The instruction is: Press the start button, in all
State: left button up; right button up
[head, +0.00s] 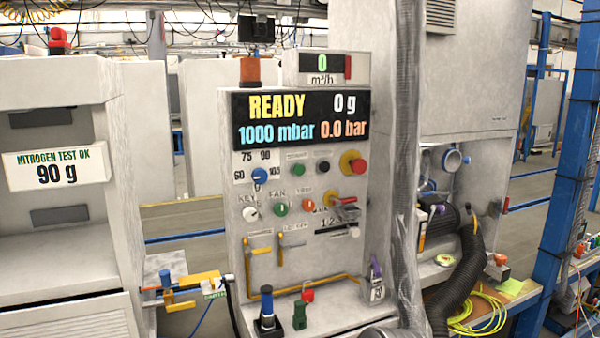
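The control panel (238,215) stands upright in the middle of the head view. Its display (301,119) reads READY, 0 g, 1000 mbar and 0.0 bar. Below the display are a green push button (298,169), a black push button (323,166) and a red mushroom button (359,166) on a yellow base. Small labels sit above the green and black buttons, but their words are too small to read, so I cannot confirm which is start. Neither of my grippers shows in the head view, and nothing covers these buttons.
Lower on the panel are a blue knob (260,176), a white key switch (250,214), a green fan knob (280,209) and a red-handled lever (344,201). A blue-topped fitting (267,310) stands in front. A wrapped vertical column (407,130) borders the panel's right side.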

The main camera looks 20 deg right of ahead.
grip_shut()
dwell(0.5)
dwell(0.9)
